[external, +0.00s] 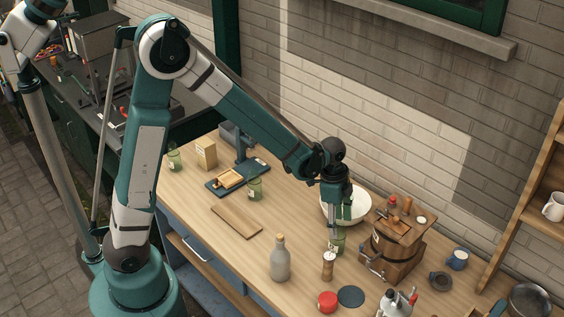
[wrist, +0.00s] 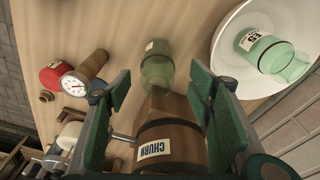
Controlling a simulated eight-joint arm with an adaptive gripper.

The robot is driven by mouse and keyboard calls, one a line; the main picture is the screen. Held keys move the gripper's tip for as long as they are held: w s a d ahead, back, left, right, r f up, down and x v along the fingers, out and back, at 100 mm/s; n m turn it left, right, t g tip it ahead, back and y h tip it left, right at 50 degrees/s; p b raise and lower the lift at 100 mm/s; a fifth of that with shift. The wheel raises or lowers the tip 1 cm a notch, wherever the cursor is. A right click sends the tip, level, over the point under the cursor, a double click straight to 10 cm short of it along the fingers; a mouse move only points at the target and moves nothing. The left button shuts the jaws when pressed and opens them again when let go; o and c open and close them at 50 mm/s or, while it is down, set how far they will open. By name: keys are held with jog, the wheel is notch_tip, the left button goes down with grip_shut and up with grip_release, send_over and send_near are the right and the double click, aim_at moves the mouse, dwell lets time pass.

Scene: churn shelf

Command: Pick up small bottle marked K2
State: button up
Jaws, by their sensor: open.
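No marking reads clearly as K2. A green glass bottle (wrist: 157,68) with a pale label turned mostly away lies just beyond my open fingertips in the wrist view; in the external view a green bottle (external: 339,241) stands right under my gripper (external: 333,229). My gripper (wrist: 160,88) is open and empty, its pads on either side of the view below the bottle. Another green bottle (wrist: 272,55) with a label I cannot read surely is inside the white bowl (wrist: 227,62). Two more green bottles (external: 254,188) (external: 174,158) stand farther left on the counter, labels too small to read.
A wooden mill-like piece (external: 328,265), red lid (external: 327,302), dark disc (external: 350,296) and grey bottle (external: 280,259) stand in front. A wooden board (external: 236,221) lies left.

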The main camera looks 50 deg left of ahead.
aim_at(340, 239)
jog(key=shift+f, duration=0.1)
jog(key=shift+w+d+f, duration=0.1)
jog(key=shift+d+f, duration=0.1)
jog(key=shift+f, duration=0.95)
jog(key=shift+f, duration=0.15)
jog(key=shift+d+f, duration=0.2)
jog(key=shift+f, duration=0.6)
jog(key=shift+d+f, duration=0.15)
jog(key=shift+f, duration=0.65)
jog(key=shift+d+f, duration=0.2)
jog(key=shift+f, duration=0.6)
jog(key=c, duration=1)
jog(key=shift+r, duration=0.1)
jog(key=shift+r, duration=4.9)
